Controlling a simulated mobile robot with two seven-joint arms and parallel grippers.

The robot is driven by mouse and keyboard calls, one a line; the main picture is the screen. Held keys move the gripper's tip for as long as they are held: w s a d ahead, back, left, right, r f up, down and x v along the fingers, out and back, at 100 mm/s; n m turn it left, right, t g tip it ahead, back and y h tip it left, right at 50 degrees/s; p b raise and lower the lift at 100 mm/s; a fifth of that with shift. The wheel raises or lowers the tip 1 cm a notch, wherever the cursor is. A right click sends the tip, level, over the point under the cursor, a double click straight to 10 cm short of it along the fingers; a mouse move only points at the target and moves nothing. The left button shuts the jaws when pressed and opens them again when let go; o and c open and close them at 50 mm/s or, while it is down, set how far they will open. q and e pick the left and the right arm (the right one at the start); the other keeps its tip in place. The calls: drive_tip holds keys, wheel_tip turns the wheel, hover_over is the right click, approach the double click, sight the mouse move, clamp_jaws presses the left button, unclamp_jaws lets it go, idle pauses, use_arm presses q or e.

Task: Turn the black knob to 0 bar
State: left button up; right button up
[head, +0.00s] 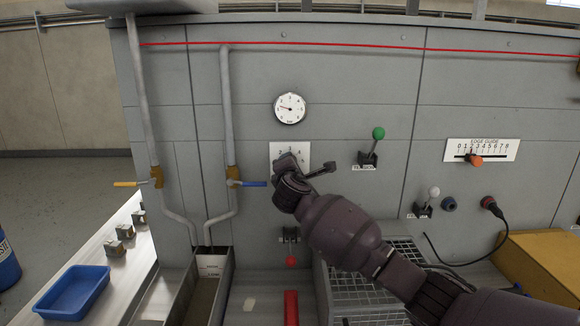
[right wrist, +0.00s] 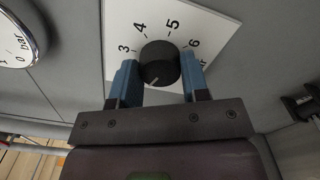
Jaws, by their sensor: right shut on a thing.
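The black knob (right wrist: 160,58) sits on a white scale plate (right wrist: 205,25) with the printed numbers 3, 4, 5 and 6 in view. Its pale pointer mark faces down-left in the right wrist view, below the 3; any number there is hidden. My right gripper (right wrist: 159,72) is shut on the knob, one blue finger at each side. In the head view the right gripper (head: 287,168) covers the knob and part of the plate (head: 276,149). A round gauge (head: 290,108) above has its needle pointing left and slightly up. My left gripper is not in view.
A green-topped lever (head: 378,134) and an orange edge-guide slider (head: 476,160) are to the right. Pipes with a yellow valve handle (head: 126,184) and a blue one (head: 254,183) stand left. A blue tray (head: 72,293) lies lower left.

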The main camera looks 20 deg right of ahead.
drive_tip(key=n, duration=1.2)
drive_tip(key=shift+n, duration=0.3)
idle(0.4)
drive_tip(key=o, duration=0.9)
use_arm(q)
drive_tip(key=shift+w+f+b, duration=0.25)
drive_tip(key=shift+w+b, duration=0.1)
drive_tip(key=shift+b, duration=0.45)
use_arm(e)
drive_tip(key=v, duration=1)
drive_tip(key=shift+s+a, duration=0.1)
drive_tip(key=shift+s, duration=0.3)
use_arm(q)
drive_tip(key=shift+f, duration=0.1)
